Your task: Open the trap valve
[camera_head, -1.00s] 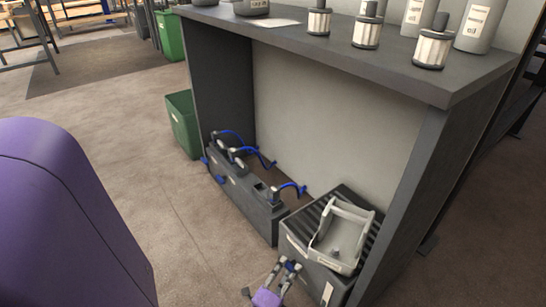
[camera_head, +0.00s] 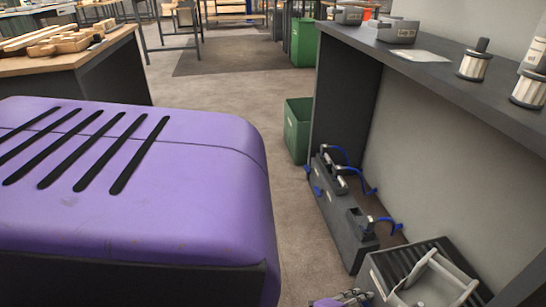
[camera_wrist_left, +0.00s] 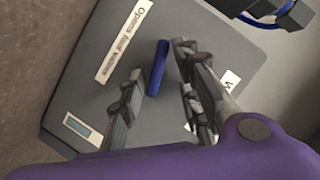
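A grey box (camera_wrist_left: 110,45) fills much of the left wrist view. It carries a white label strip, apparently reading "Opens float valves". A blue handle (camera_wrist_left: 156,72) stands out from its face; I take it for the trap valve's handle. My left gripper (camera_wrist_left: 160,62) is open, with one finger on each side of the handle and a small gap showing on both sides. In the head view my left gripper (camera_head: 356,296) is at the bottom edge, beside the ribbed-top box (camera_head: 378,272), partly cut off; the handle cannot be made out there. My right gripper is not in view.
A dark block with blue hoses (camera_head: 345,225) lies under the grey bench (camera_head: 480,95). A pale grey bracket (camera_head: 435,285) rests on the ribbed box. A green bin (camera_head: 297,130) stands beyond the bench's side panel. Open floor (camera_head: 225,90) lies to the left.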

